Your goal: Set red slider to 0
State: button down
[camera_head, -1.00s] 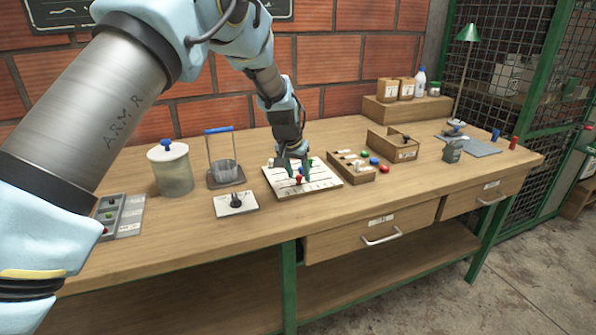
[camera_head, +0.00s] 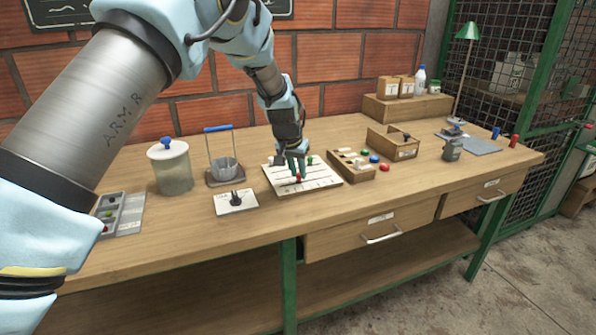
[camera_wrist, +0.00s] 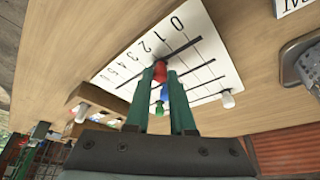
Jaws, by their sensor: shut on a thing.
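The white slider board (camera_head: 322,181) lies on the workbench, with black slots and a row of numbers starting at 0, seen in the wrist view (camera_wrist: 205,42). The red slider knob (camera_wrist: 160,71) sits on the slot nearest the numbers; it also shows in the head view (camera_head: 298,178). My gripper (camera_wrist: 165,76) is shut on the red knob, its green fingers on either side. A blue knob (camera_wrist: 164,93), a green knob (camera_wrist: 157,108) and a white knob (camera_wrist: 228,99) are on the other slots. In the wrist view, the red knob is away from the 0, nearer the middle numbers.
A small plate with a black switch (camera_head: 236,202) lies left of the board.

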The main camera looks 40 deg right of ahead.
aim_at(284, 184)
dwell(0.9)
jog(key=a, duration=0.1)
jog(key=w+a+b, duration=0.1)
jog(key=a, duration=0.1)
jog(key=w+a+b, duration=0.1)
jog(key=shift+a, duration=0.4)
jog(key=c, duration=0.8)
grip_release()
jog(key=shift+o, duration=0.2)
jog(key=shift+r, duration=0.1)
jog(key=b+v, duration=0.2)
jog(key=v, duration=0.8)
jog(key=shift+a+r, duration=0.15)
jog(key=shift+r, duration=0.15)
jog(key=shift+s, duration=0.1)
